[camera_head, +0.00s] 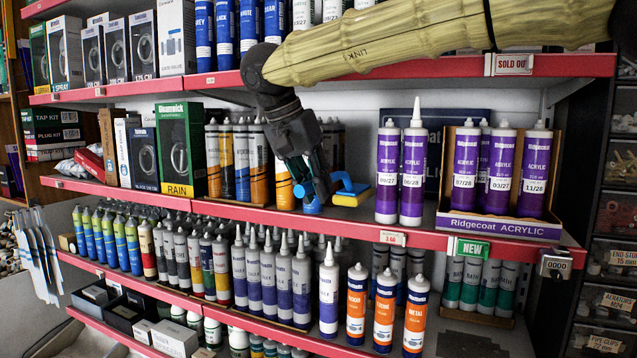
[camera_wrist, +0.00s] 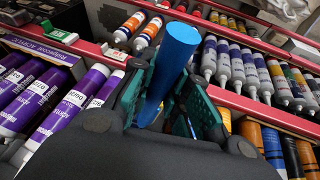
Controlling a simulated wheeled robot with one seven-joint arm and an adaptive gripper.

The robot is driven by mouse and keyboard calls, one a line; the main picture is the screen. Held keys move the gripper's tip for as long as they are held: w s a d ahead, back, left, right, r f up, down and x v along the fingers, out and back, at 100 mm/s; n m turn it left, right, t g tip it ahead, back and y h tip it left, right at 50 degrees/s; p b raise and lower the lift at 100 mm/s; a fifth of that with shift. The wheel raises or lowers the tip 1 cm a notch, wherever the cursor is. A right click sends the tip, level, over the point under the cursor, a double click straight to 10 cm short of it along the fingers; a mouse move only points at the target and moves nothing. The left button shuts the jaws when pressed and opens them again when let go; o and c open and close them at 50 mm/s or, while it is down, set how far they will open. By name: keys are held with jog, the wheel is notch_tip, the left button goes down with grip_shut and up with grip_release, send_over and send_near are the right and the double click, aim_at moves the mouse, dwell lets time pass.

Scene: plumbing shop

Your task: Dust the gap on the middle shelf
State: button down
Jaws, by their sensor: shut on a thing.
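My gripper (camera_head: 316,182) reaches down into the gap on the middle shelf (camera_head: 345,222), between the yellow and orange tubes (camera_head: 285,186) and the purple tubes (camera_head: 412,172). It is shut on the blue handle (camera_wrist: 170,70) of a duster, seen between the fingers in the wrist view. In the head view, the handle's round end (camera_head: 308,200) points toward the front of the shelf. The duster's blue and yellow head (camera_head: 351,194) is right of my fingers, low over the shelf surface; I cannot tell whether it touches. My fingers partly hide the handle.
Purple tubes stand in a Ridgecoat display box (camera_head: 500,226) on the right. Boxes (camera_head: 180,150) fill the left of this shelf. My arm passes before the upper shelf (camera_head: 440,68). The lower shelf (camera_head: 450,325) is crowded with tubes. The bare front of the gap is clear.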

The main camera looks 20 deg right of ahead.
jog(key=s+a+p, duration=0.3)
jog(key=s+a, duration=0.6)
jog(key=a, duration=0.1)
dwell(1.4)
jog(key=shift+a, duration=0.1)
dwell(0.4)
